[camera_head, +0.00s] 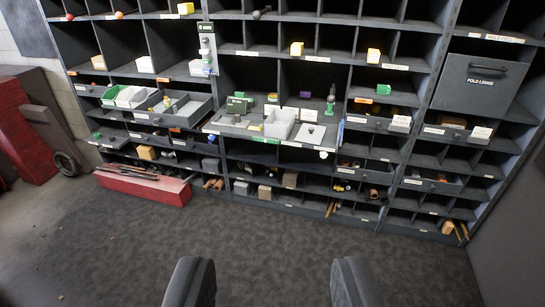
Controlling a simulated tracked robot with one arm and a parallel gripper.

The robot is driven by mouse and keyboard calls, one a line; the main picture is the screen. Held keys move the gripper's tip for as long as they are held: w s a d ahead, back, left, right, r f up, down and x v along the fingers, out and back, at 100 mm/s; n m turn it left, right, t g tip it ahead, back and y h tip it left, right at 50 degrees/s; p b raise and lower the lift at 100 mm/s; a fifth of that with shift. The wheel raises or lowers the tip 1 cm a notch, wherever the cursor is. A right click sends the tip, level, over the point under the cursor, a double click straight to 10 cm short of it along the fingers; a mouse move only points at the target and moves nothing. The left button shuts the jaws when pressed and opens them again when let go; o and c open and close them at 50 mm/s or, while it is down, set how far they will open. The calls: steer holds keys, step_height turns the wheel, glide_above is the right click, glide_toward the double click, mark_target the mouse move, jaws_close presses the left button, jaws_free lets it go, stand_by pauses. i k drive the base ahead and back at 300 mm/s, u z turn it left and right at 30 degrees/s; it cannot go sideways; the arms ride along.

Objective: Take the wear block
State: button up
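My gripper (268,268) shows at the bottom of the view, its two dark fingers wide apart, with only carpet between them. It is open and empty, well short of the shelving. I cannot tell which item is the wear block, as the labels are too small to read.
A dark pigeonhole shelf unit (330,213) spans the back, with a ledge (225,126) holding trays and small parts. A red box (145,188) with rods stands on the floor before it. A folding ledge panel (480,84) is at right. Carpet (268,240) ahead is clear.

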mark_target(297, 48)
steer(key=u, duration=0.05)
steer(key=i, duration=1.3)
steer(key=z, duration=0.3)
steer(key=i, duration=1.3)
steer(key=z, duration=0.5)
steer(key=i, duration=0.9)
steer(key=z, duration=0.2)
